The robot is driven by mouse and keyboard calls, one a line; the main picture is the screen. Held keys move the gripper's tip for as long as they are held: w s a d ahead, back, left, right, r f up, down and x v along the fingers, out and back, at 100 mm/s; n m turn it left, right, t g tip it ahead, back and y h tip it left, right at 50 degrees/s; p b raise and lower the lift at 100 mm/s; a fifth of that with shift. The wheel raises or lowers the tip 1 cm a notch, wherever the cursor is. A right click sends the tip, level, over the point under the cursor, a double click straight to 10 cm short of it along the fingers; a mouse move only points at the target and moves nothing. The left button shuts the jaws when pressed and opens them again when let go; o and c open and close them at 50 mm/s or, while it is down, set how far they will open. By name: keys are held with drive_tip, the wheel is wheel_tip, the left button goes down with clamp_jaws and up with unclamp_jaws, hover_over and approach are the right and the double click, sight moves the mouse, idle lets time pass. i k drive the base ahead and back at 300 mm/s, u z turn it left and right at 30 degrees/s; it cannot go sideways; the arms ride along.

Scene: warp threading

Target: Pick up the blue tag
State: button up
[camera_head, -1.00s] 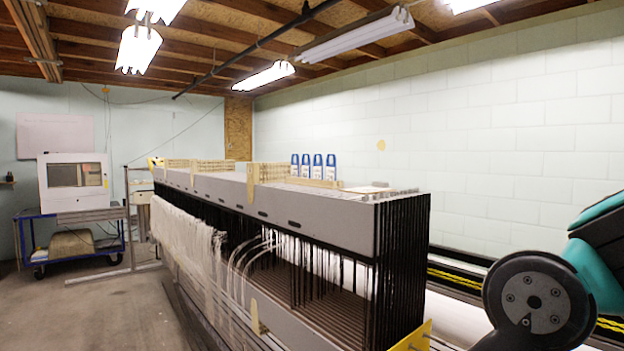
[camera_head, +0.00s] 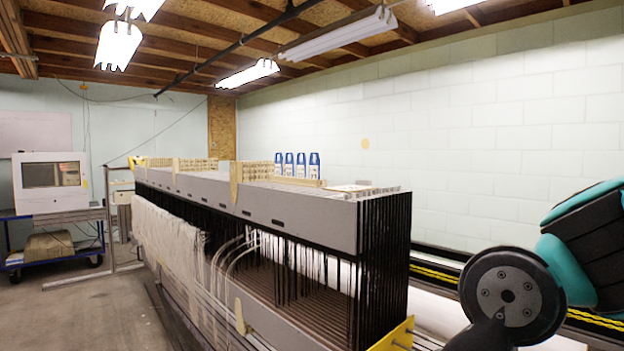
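Several small blue-and-white bottle-like items (camera_head: 301,165) stand upright in a row on top of the loom's grey frame, beside a wooden rack. They are the only blue things on the loom. I cannot make out a separate blue tag. The arm at the lower right, with a teal and black link and a round black joint, is mine. Its end is outside the picture, so my gripper is not in view.
The long loom (camera_head: 290,215) with black heddle frames and white threads fills the middle. A yellow bracket (camera_head: 396,338) sticks out at its near lower corner. A blue cart (camera_head: 60,258) and a white monitor (camera_head: 49,182) stand at the left. The floor (camera_head: 90,315) at the lower left is clear.

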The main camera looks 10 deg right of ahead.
sight(290, 166)
drive_tip(key=z, duration=0.15)
drive_tip(key=k, duration=0.4)
drive_tip(key=u, duration=1.35)
drive_tip(key=i, duration=1.3)
drive_tip(key=u, duration=0.35)
drive_tip(key=i, duration=1.1)
drive_tip(key=z, duration=0.95)
drive_tip(key=i, duration=0.75)
drive_tip(key=z, duration=0.95)
